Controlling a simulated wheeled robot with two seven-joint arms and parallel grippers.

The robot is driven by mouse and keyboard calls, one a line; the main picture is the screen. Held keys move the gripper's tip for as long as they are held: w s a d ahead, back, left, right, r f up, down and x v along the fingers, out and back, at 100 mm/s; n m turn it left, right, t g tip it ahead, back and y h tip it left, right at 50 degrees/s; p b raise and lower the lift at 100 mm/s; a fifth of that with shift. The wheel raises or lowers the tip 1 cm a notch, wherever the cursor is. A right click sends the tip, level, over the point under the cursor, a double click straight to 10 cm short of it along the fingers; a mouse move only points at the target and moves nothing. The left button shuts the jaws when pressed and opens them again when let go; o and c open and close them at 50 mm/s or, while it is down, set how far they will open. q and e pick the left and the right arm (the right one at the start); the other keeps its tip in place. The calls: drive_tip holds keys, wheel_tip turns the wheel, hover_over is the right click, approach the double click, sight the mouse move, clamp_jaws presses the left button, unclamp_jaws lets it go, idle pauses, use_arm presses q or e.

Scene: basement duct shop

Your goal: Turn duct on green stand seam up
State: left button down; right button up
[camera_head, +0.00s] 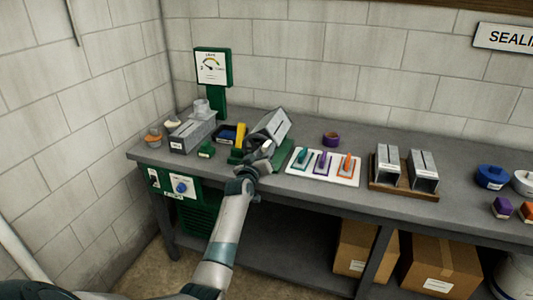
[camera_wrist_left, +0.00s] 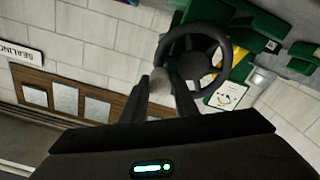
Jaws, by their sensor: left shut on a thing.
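A grey rectangular duct (camera_head: 269,126) sits tilted on the green stand (camera_head: 283,153), with a pale face turned up and to the right. My left gripper (camera_head: 258,153) is in front of the stand, below the duct. In the left wrist view, a black handwheel (camera_wrist_left: 222,57) stands before green parts of the stand (camera_wrist_left: 258,30). My left gripper's fingers (camera_wrist_left: 160,93) are shut around a pale grey knob (camera_wrist_left: 161,80) at the wheel's rim. My right gripper is not in view.
A long duct box (camera_head: 192,135) and a green gauge post (camera_head: 213,75) stand left. A white board (camera_head: 300,180) with three coloured tools and a wooden tray (camera_head: 400,190) with two ducts lie right. Bare bench shows between them.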

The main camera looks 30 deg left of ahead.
sight(257, 136)
use_arm(q)
drive_tip(key=n, duration=0.1)
drive_tip(key=a+r+n, duration=0.1)
drive_tip(key=n, duration=0.1)
drive_tip(key=shift+s+r+p, duration=0.1)
drive_tip(key=shift+r+p, duration=0.05)
drive_tip(key=shift+p, duration=0.25)
drive_tip(key=n, duration=0.1)
drive_tip(key=a+n, duration=0.1)
drive_tip(key=shift+s+a+r+n+p, duration=0.15)
drive_tip(key=shift+r+n+p, duration=0.15)
drive_tip(key=shift+r+n, duration=0.1)
drive_tip(key=shift+s+a+r+n+p, duration=0.1)
drive_tip(key=shift+s+a+n+p, duration=0.1)
drive_tip(key=shift+a+n, duration=0.75)
drive_tip(key=shift+s+a+r+n+p, duration=0.15)
drive_tip(key=shift+a+n, duration=0.15)
drive_tip(key=shift+n, duration=1.25)
drive_tip(key=c, duration=1.4)
unclamp_jaws()
drive_tip(key=shift+f, duration=0.1)
drive_tip(key=b+v, duration=0.3)
drive_tip(key=v, duration=1.4)
drive_tip(key=shift+s, duration=0.15)
drive_tip(key=shift+d, duration=0.1)
